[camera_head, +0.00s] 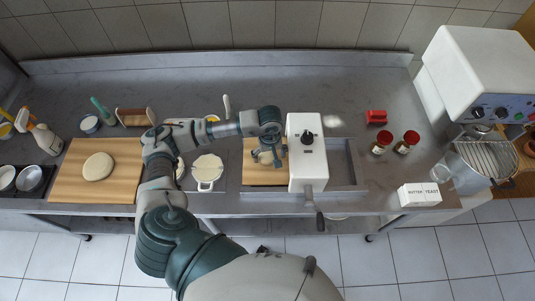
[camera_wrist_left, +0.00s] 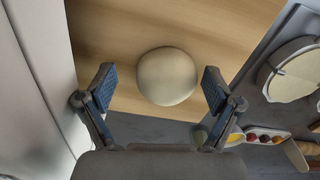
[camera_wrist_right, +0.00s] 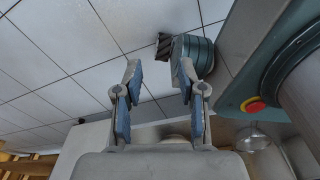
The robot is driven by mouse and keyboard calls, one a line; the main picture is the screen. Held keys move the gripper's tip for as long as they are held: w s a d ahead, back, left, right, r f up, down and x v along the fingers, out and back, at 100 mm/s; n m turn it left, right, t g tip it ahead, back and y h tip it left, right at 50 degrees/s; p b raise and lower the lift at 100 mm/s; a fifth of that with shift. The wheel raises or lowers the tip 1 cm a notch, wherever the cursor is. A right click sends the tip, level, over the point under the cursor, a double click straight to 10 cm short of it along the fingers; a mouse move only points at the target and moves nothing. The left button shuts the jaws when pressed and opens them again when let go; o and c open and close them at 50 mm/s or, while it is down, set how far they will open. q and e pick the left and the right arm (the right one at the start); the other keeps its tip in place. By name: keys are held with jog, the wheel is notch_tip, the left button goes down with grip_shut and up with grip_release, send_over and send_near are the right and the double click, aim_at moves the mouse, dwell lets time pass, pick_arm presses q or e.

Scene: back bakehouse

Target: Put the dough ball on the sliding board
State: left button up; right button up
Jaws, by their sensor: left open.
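The pale round dough ball (camera_wrist_left: 167,76) rests on the wooden sliding board (camera_wrist_left: 115,40) in the left wrist view. In the head view the ball (camera_head: 265,157) is partly hidden by my left gripper (camera_head: 269,154), and the board (camera_head: 264,177) lies at the left side of the white machine. My left gripper (camera_wrist_left: 158,88) is open, with one finger on each side of the ball and gaps to it. My right gripper (camera_wrist_right: 158,72) is open and empty in the right wrist view, with floor tiles behind it; it is not in the head view.
The white machine (camera_head: 307,150) stands just right of my left gripper, with a crank (camera_head: 319,220) at its front. A white pot (camera_head: 207,170) stands to the left. A larger board (camera_head: 70,180) carries flat dough (camera_head: 97,166). Two jars, a red object (camera_head: 376,117) and a mixer (camera_head: 480,80) stand right.

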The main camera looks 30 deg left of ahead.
aim_at(270, 159)
pick_arm(q)
notch_tip(270, 159, up, 5)
jog(key=shift+b, duration=0.5)
notch_tip(270, 159, up, 7)
jog(key=shift+a+b, duration=0.15)
jog(key=shift+b, duration=0.25)
pick_arm(e)
jog(key=shift+s+d+f, duration=0.1)
jog(key=shift+d+f, duration=0.1)
jog(key=shift+f, duration=0.25)
jog(key=shift+d+f, duration=0.2)
jog(key=shift+f, duration=0.25)
pick_arm(q)
jog(key=shift+a, duration=0.1)
